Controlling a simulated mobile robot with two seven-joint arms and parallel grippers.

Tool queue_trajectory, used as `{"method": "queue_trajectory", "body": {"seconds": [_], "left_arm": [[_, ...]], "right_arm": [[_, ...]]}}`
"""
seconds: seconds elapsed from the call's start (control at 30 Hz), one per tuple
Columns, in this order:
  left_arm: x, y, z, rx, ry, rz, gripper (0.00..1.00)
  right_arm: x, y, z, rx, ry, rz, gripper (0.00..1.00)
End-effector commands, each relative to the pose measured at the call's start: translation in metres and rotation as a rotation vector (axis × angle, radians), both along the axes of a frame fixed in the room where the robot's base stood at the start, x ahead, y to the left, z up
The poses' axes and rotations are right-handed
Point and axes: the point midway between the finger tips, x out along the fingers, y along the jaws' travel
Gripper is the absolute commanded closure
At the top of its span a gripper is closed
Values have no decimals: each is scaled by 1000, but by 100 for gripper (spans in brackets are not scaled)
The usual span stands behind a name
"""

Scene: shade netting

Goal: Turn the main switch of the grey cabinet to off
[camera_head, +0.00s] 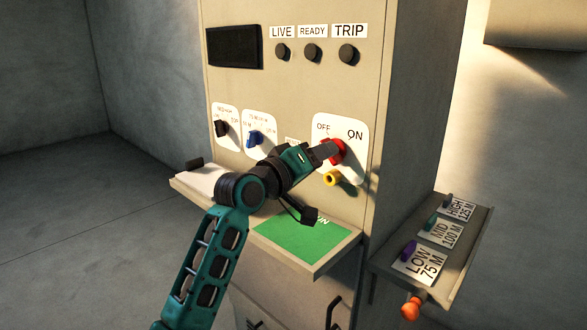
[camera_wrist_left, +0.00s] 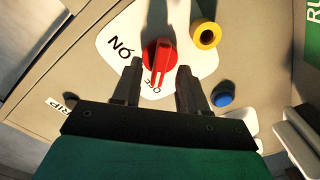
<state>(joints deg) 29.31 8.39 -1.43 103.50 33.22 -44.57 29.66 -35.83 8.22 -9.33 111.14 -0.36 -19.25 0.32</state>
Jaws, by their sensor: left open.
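The grey cabinet (camera_head: 290,90) stands ahead with its front facing me. Its red main switch (camera_head: 338,152) sits on a white plate with OFF at upper left and ON at upper right. In the left wrist view the red switch (camera_wrist_left: 160,55) shows a white line pointing down the picture, toward lettering partly covered by my gripper that seems to be OFF. My left gripper (camera_head: 326,151) is at the switch, partly hiding it. In the left wrist view the open fingers (camera_wrist_left: 160,86) lie either side of the switch's lower end; contact cannot be told. My right gripper is not in view.
A yellow round part (camera_head: 332,178) sits just below the switch. A blue knob (camera_head: 254,138) and a black knob (camera_head: 221,128) are to the left. A shelf with a green panel (camera_head: 300,243) juts out below. A side box with several levers (camera_head: 430,240) stands at right.

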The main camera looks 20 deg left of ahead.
Motion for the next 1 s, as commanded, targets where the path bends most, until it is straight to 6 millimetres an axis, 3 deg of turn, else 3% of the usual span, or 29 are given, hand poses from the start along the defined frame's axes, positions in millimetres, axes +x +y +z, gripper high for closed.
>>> {"method": "queue_trajectory", "body": {"seconds": [0.5, 0.7, 1.0], "left_arm": [[-90, 33, -1, 3, 1, 1, 57], [-105, 38, -1, 2, 2, 0, 57], [-107, 39, 0, 0, 1, 0, 57]], "right_arm": [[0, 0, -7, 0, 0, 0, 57], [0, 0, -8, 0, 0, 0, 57], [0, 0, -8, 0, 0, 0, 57]]}}
